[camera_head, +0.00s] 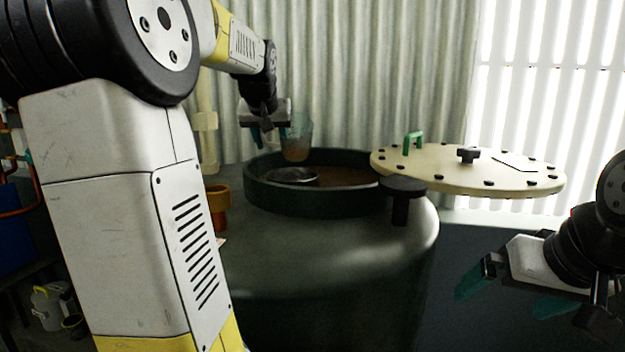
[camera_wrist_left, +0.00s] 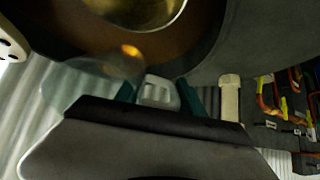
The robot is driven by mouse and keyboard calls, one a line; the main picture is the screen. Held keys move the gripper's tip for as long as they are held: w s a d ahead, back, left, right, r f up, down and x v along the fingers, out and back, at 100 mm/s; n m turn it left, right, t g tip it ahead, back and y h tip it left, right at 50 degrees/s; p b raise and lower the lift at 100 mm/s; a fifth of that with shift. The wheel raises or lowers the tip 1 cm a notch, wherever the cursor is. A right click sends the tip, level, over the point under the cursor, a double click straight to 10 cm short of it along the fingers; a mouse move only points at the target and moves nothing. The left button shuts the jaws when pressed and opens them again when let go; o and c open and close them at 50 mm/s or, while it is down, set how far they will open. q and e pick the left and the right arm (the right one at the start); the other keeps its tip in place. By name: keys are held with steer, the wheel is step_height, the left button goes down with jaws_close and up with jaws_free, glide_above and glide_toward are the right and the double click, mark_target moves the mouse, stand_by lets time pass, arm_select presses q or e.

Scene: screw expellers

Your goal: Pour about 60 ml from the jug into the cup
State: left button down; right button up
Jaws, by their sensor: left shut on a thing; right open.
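A clear jug (camera_head: 297,138) with some amber-brown liquid low in it hangs above the open tank. My left gripper (camera_head: 269,132) is shut on it. In the left wrist view the teal fingers close on a pale grip piece (camera_wrist_left: 157,92), with the see-through jug (camera_wrist_left: 80,82) beside them. Below, a round shiny metal vessel (camera_head: 292,175) sits inside the tank mouth; it also shows in the left wrist view (camera_wrist_left: 138,12). I cannot tell whether it is the cup. My right gripper (camera_head: 512,292) is open and empty at the lower right.
The dark tank rim (camera_head: 300,206) surrounds brown contents. A cream bolted lid (camera_head: 465,172) with a green handle is swung out to the right. An orange-brown cylinder (camera_head: 218,207) stands left of the tank. My left arm fills the left foreground.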

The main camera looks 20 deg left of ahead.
arm_select(q)
steer(key=shift+g, duration=0.3)
stand_by(0.7)
steer(key=shift+w+r+g, duration=0.1)
steer(key=shift+w+g, duration=0.05)
steer(key=shift+g, duration=0.15)
steer(key=shift+w+a+g+h, duration=0.2)
steer(key=shift+w+g+h, duration=0.3)
steer(key=shift+g, duration=0.3)
steer(key=f+g, duration=0.1)
steer(key=w+f+g+b, duration=0.1)
steer(key=w+f+g, duration=0.1)
steer(key=shift+a+f+g+h, duration=0.2)
steer(key=shift+a+g+h, duration=0.1)
steer(key=shift+h, duration=0.1)
steer(key=shift+w+a+r+g+b, duration=0.15)
steer(key=shift+w+r+g+b, duration=0.2)
steer(key=shift+g, duration=0.45)
steer(key=shift+r+h, duration=0.1)
steer(key=shift+h, duration=0.2)
steer(key=shift+s+g, duration=0.1)
steer(key=shift+g, duration=0.2)
